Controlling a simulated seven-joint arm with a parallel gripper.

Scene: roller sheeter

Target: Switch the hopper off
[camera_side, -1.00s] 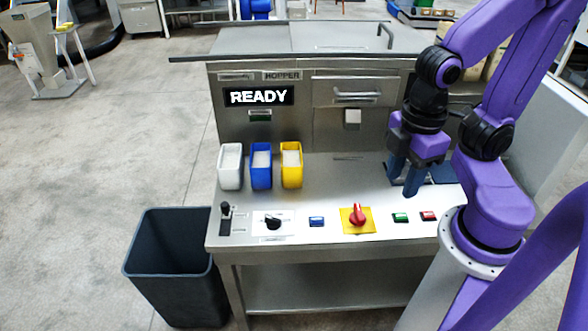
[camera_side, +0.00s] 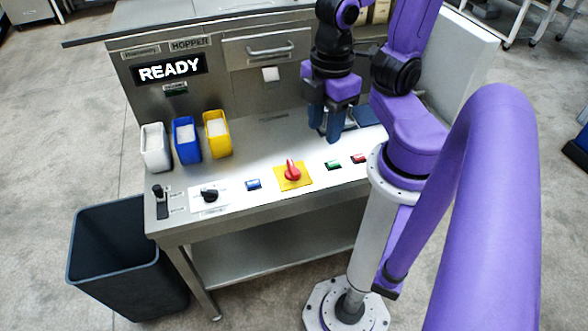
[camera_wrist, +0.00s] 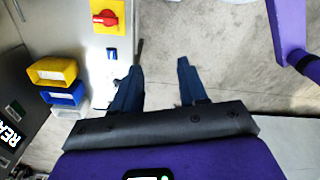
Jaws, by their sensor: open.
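The hopper machine (camera_side: 205,98) is a steel cabinet whose lit display (camera_side: 170,68) reads READY. A red rotary switch (camera_side: 292,170) on a yellow plate sits on the front ledge, its handle pointing roughly toward the cabinet. It also shows at the top of the wrist view (camera_wrist: 105,18). A green button (camera_side: 333,165) and a red button (camera_side: 359,158) lie right of it. A blue button (camera_side: 253,184) and a black knob (camera_side: 209,195) lie left of it. My gripper (camera_side: 324,138) is open and empty above the ledge, apart from the controls; its two fingers show in the wrist view (camera_wrist: 160,70).
White (camera_side: 156,148), blue (camera_side: 187,140) and yellow (camera_side: 217,134) bins stand on the ledge at left. A black lever (camera_side: 160,200) is at the ledge's left end. A dark waste bin (camera_side: 122,262) stands on the floor at left. The ledge's middle is clear.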

